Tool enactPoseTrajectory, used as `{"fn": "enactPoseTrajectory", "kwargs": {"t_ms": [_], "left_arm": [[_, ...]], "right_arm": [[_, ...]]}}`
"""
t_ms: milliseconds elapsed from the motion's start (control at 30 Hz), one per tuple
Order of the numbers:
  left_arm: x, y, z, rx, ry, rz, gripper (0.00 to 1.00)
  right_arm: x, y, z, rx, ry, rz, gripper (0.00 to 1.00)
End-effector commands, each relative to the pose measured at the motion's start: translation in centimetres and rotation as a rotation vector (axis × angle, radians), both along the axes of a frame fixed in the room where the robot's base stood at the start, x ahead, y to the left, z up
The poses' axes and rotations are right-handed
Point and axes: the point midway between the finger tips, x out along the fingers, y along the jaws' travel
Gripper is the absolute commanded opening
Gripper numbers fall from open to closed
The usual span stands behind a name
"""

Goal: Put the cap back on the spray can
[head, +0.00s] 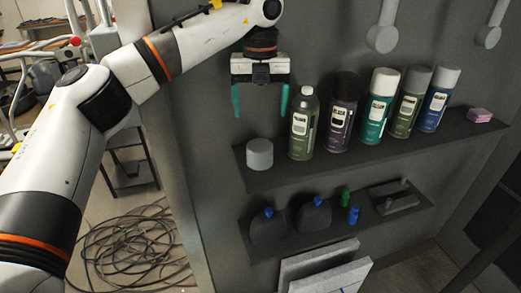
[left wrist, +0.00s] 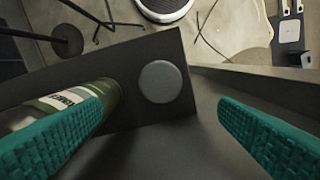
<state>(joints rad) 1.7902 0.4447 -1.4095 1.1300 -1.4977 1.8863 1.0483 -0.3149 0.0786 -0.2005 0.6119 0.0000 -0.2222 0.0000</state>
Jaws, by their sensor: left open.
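The grey cap (head: 260,154) stands on the left end of the upper shelf. The uncapped spray can (head: 303,125), olive green with a bare top, stands upright just right of the cap. My left gripper (head: 261,101) is open and empty, above the cap, with its teal fingers pointing down. In the left wrist view the cap (left wrist: 160,82) shows as a round grey disc between and beyond the open fingers (left wrist: 160,130). The green can (left wrist: 60,105) lies partly behind the left finger there. My right gripper is not in view.
Several capped spray cans, including a dark purple one (head: 341,112) and a teal one (head: 377,107), stand right of the green can. A pink block (head: 479,115) lies at the shelf's right end. The lower shelf (head: 345,224) holds dark bottles. The grey wall is close behind.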

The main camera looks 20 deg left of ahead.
Motion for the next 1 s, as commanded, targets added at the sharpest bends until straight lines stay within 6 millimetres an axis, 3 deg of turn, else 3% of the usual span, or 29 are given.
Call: {"fn": "enactPoseTrajectory", "kwargs": {"t_ms": [133,333,500,867,1000], "left_arm": [[0.0,0.0,-1.1,0.001,0.003,-0.002,0.83],[-0.1,0.0,-4.6,-0.001,0.005,-0.003,0.83],[-0.1,0.0,-6.5,-0.002,0.002,-0.003,0.83],[-0.1,-0.1,-6.9,-0.001,0.001,-0.003,0.83],[-0.4,0.0,-8.1,-0.001,0.004,-0.004,0.83]], "right_arm": [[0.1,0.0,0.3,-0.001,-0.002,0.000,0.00],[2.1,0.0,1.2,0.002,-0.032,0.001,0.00],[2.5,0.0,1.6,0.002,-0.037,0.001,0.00],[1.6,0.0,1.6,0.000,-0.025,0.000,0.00],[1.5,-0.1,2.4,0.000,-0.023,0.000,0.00]]}}
